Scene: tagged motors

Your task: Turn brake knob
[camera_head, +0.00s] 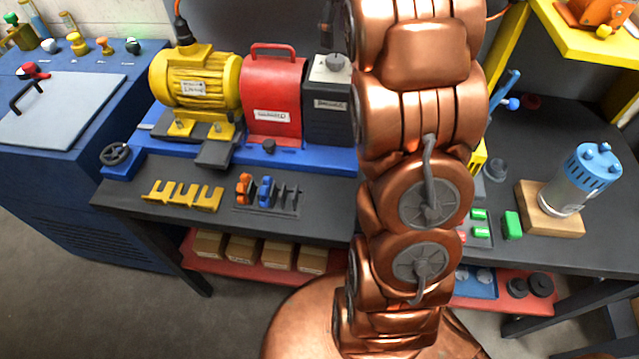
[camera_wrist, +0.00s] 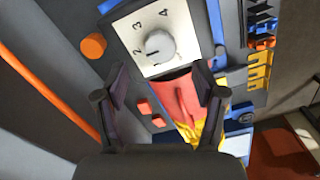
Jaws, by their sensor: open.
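The brake knob (camera_wrist: 160,46) is a round light grey knob on a white plate (camera_wrist: 185,30) marked with numbers around it. It also shows in the head view (camera_head: 336,62), on top of the dark box (camera_head: 328,112) beside the red housing. I cannot tell for sure which number it points at. In the wrist view my gripper (camera_wrist: 160,68) is open and empty, its two dark fingers apart. The knob shows between and beyond the fingertips, apart from them. In the head view my copper arm stands right of the box, and I cannot make out the gripper clearly.
The red housing (camera_head: 272,95) with a handle and the yellow motor (camera_head: 195,85) stand left of the dark box on a blue base. An orange knob (camera_wrist: 93,46) is near the plate. The yellow rack (camera_head: 182,195) and small tools sit in front. A blue-topped cylinder (camera_head: 575,180) stands right.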

